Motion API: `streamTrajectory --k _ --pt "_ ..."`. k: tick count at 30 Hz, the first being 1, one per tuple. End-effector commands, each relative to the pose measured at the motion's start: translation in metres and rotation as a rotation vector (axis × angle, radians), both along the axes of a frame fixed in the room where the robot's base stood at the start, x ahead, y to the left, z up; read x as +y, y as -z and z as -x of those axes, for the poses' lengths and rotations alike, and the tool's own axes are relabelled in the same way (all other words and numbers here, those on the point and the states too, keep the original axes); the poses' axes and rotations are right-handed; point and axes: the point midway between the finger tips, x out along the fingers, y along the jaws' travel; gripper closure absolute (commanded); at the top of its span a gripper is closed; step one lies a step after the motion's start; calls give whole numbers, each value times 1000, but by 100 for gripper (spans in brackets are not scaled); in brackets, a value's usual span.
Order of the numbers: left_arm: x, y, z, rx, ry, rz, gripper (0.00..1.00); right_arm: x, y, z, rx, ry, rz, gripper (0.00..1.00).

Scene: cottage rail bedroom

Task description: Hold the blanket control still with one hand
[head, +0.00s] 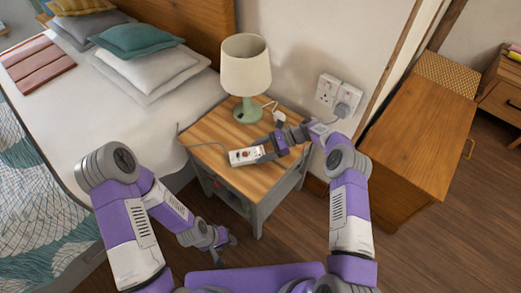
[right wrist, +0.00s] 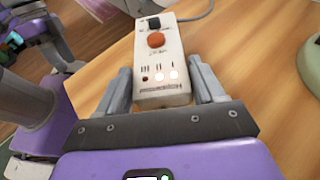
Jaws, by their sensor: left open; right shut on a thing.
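The blanket control (head: 246,156) is a small white box with a grey cord, lying on the wooden bedside table (head: 202,133). In the right wrist view the control (right wrist: 161,62) shows a black switch, an orange-red round button and a row of small lights, two of them bright. My right gripper (head: 263,153) is shut on the end of the control; in the right wrist view its fingers (right wrist: 165,88) lie along both sides of it. My left gripper (head: 230,240) is open and empty, low in front of the table, apart from the control.
A lamp (head: 246,68) with a green base stands at the back of the table, near a white plug (head: 279,117). Wall sockets (head: 338,95) are behind. The bed (head: 95,95) is at left and a wooden chest (head: 420,130) at right. Bare floor lies in front.

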Motion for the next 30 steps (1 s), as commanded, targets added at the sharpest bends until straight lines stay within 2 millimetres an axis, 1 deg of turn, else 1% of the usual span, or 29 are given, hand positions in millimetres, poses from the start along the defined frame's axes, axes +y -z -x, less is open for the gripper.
streamTrajectory --k 15,30 --pt "0 0 0 0 0 0 57 0 16 0 1 -1 -1 71" --pt "0 0 0 0 0 0 57 0 15 0 0 0 0 71"
